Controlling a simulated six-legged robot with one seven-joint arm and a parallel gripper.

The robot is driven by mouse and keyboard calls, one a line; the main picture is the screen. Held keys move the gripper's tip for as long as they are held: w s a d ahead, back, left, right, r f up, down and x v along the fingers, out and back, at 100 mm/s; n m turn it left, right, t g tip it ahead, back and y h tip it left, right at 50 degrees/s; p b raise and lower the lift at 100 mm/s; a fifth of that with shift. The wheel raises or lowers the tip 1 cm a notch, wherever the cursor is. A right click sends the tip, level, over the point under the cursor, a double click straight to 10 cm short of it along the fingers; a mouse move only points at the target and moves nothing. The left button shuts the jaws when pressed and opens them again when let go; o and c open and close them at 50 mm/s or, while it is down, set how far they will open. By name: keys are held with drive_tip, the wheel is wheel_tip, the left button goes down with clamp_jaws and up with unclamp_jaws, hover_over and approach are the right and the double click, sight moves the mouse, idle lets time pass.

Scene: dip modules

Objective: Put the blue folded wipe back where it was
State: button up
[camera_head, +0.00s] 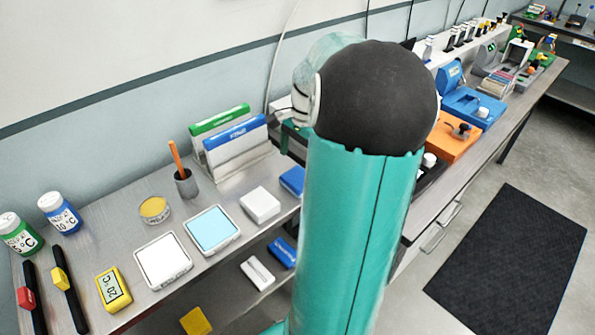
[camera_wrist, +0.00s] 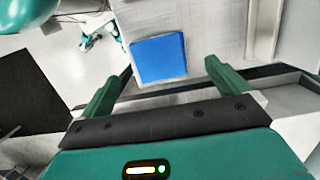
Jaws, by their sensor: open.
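A flat blue square, which looks like the blue folded wipe (camera_wrist: 158,60), lies on a grey surface in the wrist view. My gripper (camera_wrist: 168,70) is open, with its two green fingers spread and nothing held between them. The blue square shows beyond and between the fingertips. In the head view a blue block (camera_head: 292,180) lies on the bench beside a white folded block (camera_head: 260,205), partly hidden by my arm. I cannot tell for sure that it is the same blue thing. My gripper is hidden behind my arm there.
The metal bench (camera_head: 115,205) holds a white tray (camera_head: 163,260), a light-blue tray (camera_head: 212,230), a pencil cup (camera_head: 186,183) and bottles. Upright green and blue boxes (camera_head: 234,140) stand at the back. A lower shelf holds another blue item (camera_head: 283,252) and a white one (camera_head: 257,272).

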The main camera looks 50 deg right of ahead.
sight(301, 174)
drive_tip(key=r, duration=0.5)
drive_tip(key=shift+s+d+r, duration=0.1)
drive_tip(key=shift+d+r, duration=0.2)
drive_tip(key=shift+d, duration=0.1)
drive_tip(key=shift+a, duration=0.1)
drive_tip(key=w+a+r+n+t+h, duration=0.15)
drive_tip(key=a+n, duration=0.35)
drive_tip(key=a, duration=0.6)
drive_tip(key=w+a+r+n+h, duration=0.25)
drive_tip(key=a+n, duration=0.25)
drive_tip(key=a, duration=0.5)
drive_tip(key=s+a+n+t+y, duration=0.2)
drive_tip(key=s+a+n, duration=0.4)
drive_tip(key=a+n, duration=0.4)
drive_tip(key=a+t, duration=0.1)
drive_tip(key=a, duration=0.5)
drive_tip(key=shift+s+a+f+n+t, duration=0.15)
drive_tip(key=shift+s+f+n+t, duration=0.05)
drive_tip(key=shift+f+n+t, duration=0.15)
